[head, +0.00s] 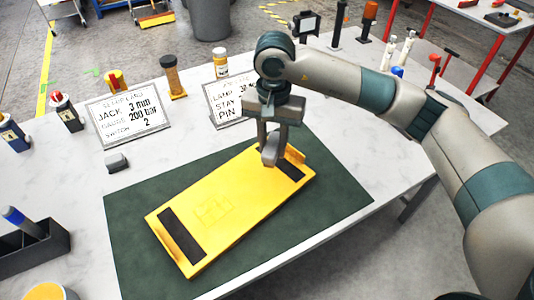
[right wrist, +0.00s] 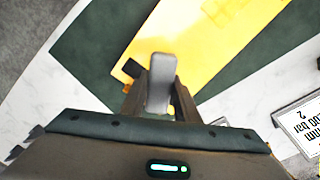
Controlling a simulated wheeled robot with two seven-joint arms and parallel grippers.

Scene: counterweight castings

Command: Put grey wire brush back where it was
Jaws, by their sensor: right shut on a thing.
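My right gripper (head: 271,136) points down over the far right end of the yellow casting (head: 222,215). It is shut on a grey, rounded block, which I take for the grey wire brush (head: 270,153). In the right wrist view the brush (right wrist: 161,82) sits between the two fingers (right wrist: 150,100). Its bristles do not show. I cannot tell whether it touches the casting. The casting lies on a dark green mat (head: 130,224) and has a black strip near each end. My left gripper is not in view.
A small grey block (head: 117,162) lies on the white table left of the mat. Two printed signs (head: 130,119) and several small bottles and tools stand along the back. A dark bin (head: 35,248) is at the left edge. The table between the bin and mat is clear.

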